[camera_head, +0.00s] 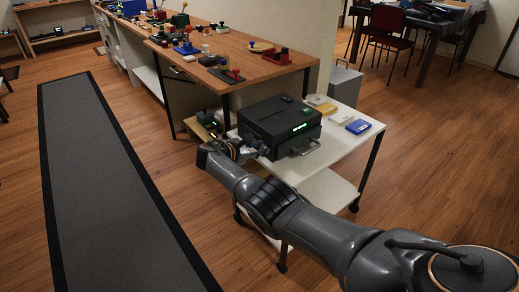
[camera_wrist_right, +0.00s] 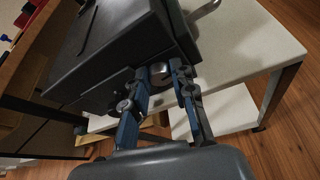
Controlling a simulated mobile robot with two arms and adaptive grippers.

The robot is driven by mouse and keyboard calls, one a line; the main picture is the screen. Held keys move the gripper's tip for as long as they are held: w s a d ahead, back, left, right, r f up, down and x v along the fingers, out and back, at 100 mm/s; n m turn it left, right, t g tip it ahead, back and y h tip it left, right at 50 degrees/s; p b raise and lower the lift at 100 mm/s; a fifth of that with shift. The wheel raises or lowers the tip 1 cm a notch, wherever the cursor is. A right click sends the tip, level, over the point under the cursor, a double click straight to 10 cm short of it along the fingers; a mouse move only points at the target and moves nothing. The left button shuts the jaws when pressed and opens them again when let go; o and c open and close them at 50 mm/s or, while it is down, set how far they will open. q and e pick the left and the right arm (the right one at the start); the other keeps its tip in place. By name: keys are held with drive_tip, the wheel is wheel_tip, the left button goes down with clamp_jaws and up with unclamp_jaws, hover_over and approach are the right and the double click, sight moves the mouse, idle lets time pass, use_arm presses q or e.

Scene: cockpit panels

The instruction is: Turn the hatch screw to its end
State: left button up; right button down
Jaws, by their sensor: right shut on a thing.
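A black box-shaped device (camera_head: 280,122) with a green lit display and a front handle stands on a white cart. My right gripper (camera_head: 246,150) reaches the lower left side of this device. In the right wrist view, the gripper (camera_wrist_right: 160,80) has its two fingers on either side of a round metallic knob, the hatch screw (camera_wrist_right: 160,72), close against the dark device body. The fingers are shut on it. How far the screw is turned cannot be told. In the head view the screw is hidden by the gripper. My left gripper is in neither view.
The white cart top (camera_head: 310,165) has bare room in front of the device. Yellow, white and blue boxes (camera_head: 358,127) lie at its right. A wooden workbench (camera_head: 250,70) with small parts stands behind. A grey floor mat (camera_head: 100,180) lies at left.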

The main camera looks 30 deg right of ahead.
drive_tip(key=shift+f, duration=0.1)
drive_tip(key=c, duration=1.1)
unclamp_jaws()
drive_tip(key=shift+a, duration=0.15)
drive_tip(key=v, duration=0.7)
drive_tip(key=shift+a+r, duration=0.2)
drive_tip(key=shift+a, duration=0.15)
drive_tip(key=shift+s, duration=0.1)
